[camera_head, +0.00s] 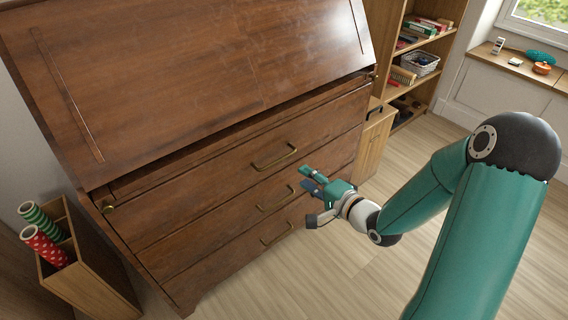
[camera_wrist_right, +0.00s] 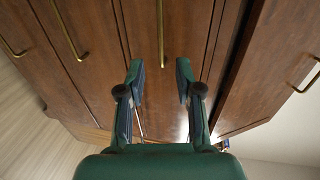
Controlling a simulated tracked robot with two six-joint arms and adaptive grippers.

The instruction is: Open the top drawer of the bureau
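The bureau (camera_head: 205,60) is dark brown wood with a slanted lid and a stack of drawers with brass handles. The top drawer (camera_head: 215,165) looks shut; its brass handle (camera_head: 275,158) is a horizontal bar. My right gripper (camera_head: 307,179) is open, in front of the drawers, to the lower right of that handle. In the right wrist view, my right gripper (camera_wrist_right: 161,75) has its fingers apart with nothing held. A brass handle (camera_wrist_right: 161,30), apparently the top drawer's, lies beyond and between the fingertips, apart from them. My left gripper is not in view.
A wooden bin (camera_head: 90,275) with red and green rolls stands at the bureau's left. A bookshelf (camera_head: 440,55) and a small wooden cabinet (camera_head: 375,140) stand at its right. The floor (camera_head: 290,275) in front of the bureau is clear.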

